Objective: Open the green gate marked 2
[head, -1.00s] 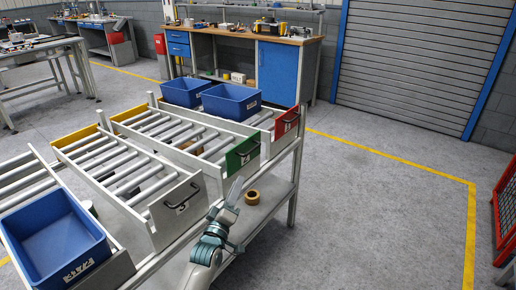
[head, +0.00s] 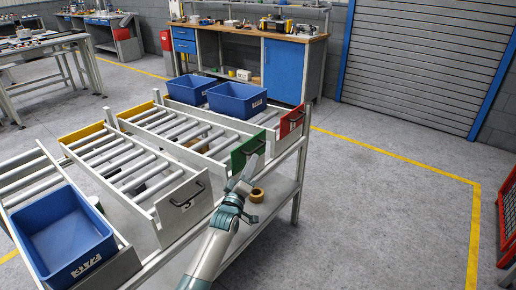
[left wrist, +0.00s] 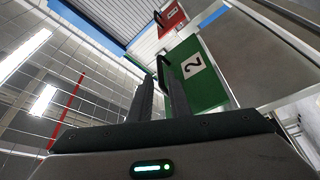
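The green gate (head: 239,156) with a black handle closes the front end of the middle roller lane in the head view. In the left wrist view the green gate (left wrist: 210,88) carries a white label with a 2, and its black handle (left wrist: 163,72) shows at the fingertips. My left gripper (head: 245,178) is just in front of and below this handle. Its two fingers (left wrist: 161,82) are apart, with a gap between them. Whether they touch the handle cannot be told. My right gripper is not in view.
A grey gate (head: 183,200) with a handle is on the nearer lane, and a red gate (head: 291,121) on the farther one. Blue bins (head: 237,100) stand on the lanes. A tape roll (head: 257,195) lies on the lower shelf.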

